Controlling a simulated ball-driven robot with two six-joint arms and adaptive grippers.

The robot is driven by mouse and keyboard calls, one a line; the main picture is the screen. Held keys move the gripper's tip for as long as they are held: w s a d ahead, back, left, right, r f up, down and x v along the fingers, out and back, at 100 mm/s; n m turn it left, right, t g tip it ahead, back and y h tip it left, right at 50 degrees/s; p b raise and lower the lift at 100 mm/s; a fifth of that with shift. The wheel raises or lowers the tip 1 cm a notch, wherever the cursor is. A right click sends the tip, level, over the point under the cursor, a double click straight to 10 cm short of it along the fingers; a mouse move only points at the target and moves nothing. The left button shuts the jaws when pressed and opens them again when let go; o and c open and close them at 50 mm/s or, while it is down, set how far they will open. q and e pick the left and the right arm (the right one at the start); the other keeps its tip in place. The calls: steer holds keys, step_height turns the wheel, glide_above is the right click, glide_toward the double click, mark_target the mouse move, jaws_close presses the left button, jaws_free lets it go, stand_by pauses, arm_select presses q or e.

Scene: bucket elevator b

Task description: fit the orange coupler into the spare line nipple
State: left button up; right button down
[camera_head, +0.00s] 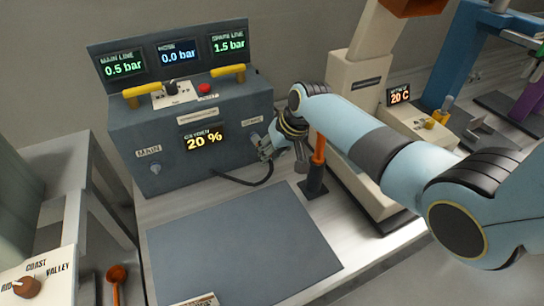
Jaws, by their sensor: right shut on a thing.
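The grey gas panel box (195,120) stands at the back, with a MAIN nipple (155,168) at its left front. My right gripper (266,150) is at the right of the box front, just below the partly covered spare label (251,123). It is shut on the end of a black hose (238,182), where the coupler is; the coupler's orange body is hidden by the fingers. The spare line nipple is hidden behind the gripper, so I cannot tell whether the coupler touches it. My left gripper is out of view.
Displays read main line 0.5 bar (124,68), hose 0.0 bar (178,56) and spare line 1.5 bar (229,45). An orange-handled tool (319,150) stands in a dark holder close right of my gripper. A dark mat (240,240) lies clear in front.

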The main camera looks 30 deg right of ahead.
steer(key=shift+w, duration=0.15)
steer(key=c, duration=1.1)
jaws_free()
steer(key=shift+o, duration=0.2)
steer(key=v, duration=1.2)
